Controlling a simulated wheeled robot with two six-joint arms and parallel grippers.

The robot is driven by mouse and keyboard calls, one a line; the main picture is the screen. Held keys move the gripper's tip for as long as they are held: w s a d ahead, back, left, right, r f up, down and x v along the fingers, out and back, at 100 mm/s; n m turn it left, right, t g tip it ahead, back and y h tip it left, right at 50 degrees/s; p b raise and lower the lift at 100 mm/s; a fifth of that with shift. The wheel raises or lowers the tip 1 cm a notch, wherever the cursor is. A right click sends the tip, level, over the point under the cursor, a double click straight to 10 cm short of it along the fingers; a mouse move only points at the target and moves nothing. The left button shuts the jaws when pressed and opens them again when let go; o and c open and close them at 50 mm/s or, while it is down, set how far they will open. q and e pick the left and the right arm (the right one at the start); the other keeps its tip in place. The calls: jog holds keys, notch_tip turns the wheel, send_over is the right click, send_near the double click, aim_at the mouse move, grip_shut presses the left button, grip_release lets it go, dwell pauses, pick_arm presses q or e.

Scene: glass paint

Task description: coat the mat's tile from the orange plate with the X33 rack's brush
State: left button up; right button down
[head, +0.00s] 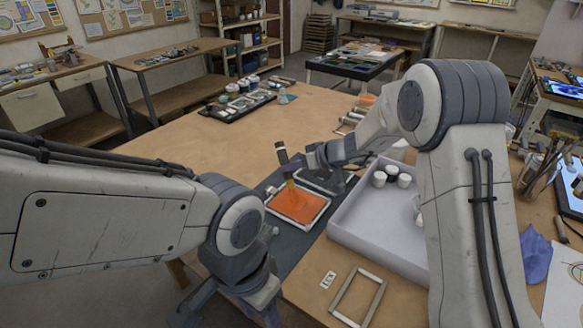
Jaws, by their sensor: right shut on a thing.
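A square tile (298,205) with a pale metal rim and an orange face lies on the dark mat (290,250) near the table's front edge. My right gripper (296,165) is shut on a brush (281,152) with a black upper handle. The brush stands nearly upright over the tile's far part, its orange-yellow lower end at or just above the face; contact cannot be told. My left gripper (228,312) is low at the bottom edge, partly cut off, away from the tile; its fingers are unclear. I cannot clearly make out the orange plate.
A white tray (372,238) with several small white-lidded jars is right of the mat. An empty frame (357,297) and a small label card (328,280) lie in front of it. A black tray (240,107) of jars stands farther back. The table's left middle is clear.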

aim_at(292, 173)
jog(key=shift+f+b, duration=0.15)
jog(key=shift+b, duration=0.15)
dwell(0.5)
dwell(0.4)
jog(key=shift+r+p, duration=0.3)
jog(key=shift+r, duration=0.9)
jog(key=shift+r+p, duration=0.45)
jog(key=shift+r, duration=1.6)
